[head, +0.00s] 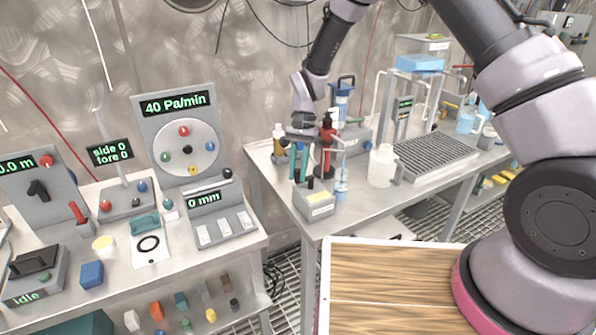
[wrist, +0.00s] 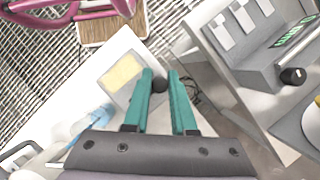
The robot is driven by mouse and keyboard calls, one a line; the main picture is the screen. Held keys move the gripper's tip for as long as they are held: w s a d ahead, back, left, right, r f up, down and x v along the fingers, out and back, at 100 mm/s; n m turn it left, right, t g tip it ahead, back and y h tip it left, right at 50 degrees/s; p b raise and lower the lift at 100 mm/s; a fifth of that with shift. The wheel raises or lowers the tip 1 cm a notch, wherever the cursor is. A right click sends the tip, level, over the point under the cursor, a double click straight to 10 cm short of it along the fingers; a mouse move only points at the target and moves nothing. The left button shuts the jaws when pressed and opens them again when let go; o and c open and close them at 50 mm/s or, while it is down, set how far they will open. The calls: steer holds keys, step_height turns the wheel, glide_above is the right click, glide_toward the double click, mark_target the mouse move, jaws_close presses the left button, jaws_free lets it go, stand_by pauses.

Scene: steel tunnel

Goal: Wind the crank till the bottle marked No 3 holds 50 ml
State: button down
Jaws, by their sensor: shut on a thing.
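My gripper (head: 298,178) has teal fingers and points down at the left end of the right-hand bench. In the wrist view, its fingers (wrist: 160,75) close on a small black round knob (wrist: 159,84), beside a grey box with a pale yellow top (wrist: 122,74). The knob (head: 310,184) also shows by the fingertips in the head view; whether it is the crank's handle I cannot tell. A small clear bottle with a blue label (head: 341,187) stands right of the box. No "No 3" mark or liquid level is readable.
A red bottle (head: 327,150) and an amber bottle (head: 279,140) stand close around my gripper. A white bottle (head: 382,166) and a slatted grey tray (head: 437,153) are farther right. A gap separates this bench from the left bench, which carries a panel reading "40 Pa/min" (head: 176,104).

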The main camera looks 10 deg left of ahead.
steer(key=c, duration=0.7)
jaws_free()
steer(key=v, duration=1)
steer(key=shift+w+r, duration=0.1)
steer(key=shift+r, duration=0.25)
